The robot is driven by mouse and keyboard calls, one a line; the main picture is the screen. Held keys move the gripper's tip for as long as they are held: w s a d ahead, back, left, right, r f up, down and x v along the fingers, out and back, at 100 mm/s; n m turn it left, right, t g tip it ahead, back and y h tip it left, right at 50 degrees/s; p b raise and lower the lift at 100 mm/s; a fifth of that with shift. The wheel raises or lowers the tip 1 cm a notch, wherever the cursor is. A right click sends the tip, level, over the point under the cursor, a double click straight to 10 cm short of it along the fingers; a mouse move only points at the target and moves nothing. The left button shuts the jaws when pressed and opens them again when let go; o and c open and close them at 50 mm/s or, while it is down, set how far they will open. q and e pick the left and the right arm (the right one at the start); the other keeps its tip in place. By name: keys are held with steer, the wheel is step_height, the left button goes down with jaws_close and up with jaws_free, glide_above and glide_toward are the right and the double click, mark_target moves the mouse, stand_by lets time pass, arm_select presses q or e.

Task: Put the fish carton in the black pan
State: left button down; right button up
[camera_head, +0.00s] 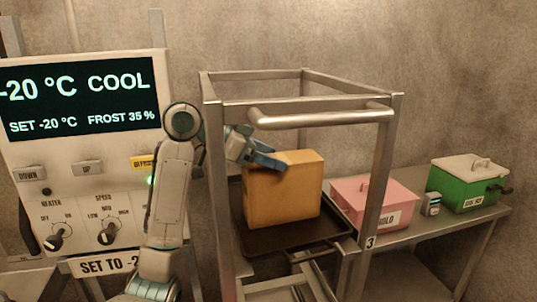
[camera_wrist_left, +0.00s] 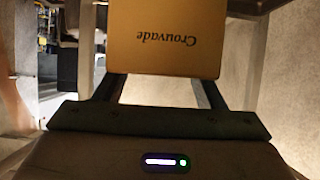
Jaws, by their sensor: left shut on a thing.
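The carton (camera_head: 284,195) is an orange-yellow upright box. The fingers also show on either side of the carton in the left wrist view. The black pan (camera_head: 258,241) is a dark shallow tray inside the metal rack. The carton stands over the pan, within its outline; I cannot tell whether its bottom touches the pan. My right gripper is not in view.
The metal rack (camera_head: 213,145) has posts and a front handle (camera_head: 320,117) around the pan. A pink box (camera_head: 372,200) and a green box (camera_head: 466,187) stand on a shelf to the right. A control panel (camera_head: 80,120) reading -20 °C stands at left.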

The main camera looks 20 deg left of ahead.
arm_select(q)
steer(key=shift+c, duration=1.5)
jaws_free()
steer(key=shift+s, duration=0.1)
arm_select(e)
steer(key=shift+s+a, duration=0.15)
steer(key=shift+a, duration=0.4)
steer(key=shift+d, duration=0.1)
arm_select(q)
steer(key=shift+a, duration=0.15)
steer(key=shift+s+a+r, duration=0.2)
steer(key=shift+a, duration=0.05)
steer(key=b+v, duration=0.3)
steer(key=v, duration=0.8)
steer(key=shift+r, duration=0.15)
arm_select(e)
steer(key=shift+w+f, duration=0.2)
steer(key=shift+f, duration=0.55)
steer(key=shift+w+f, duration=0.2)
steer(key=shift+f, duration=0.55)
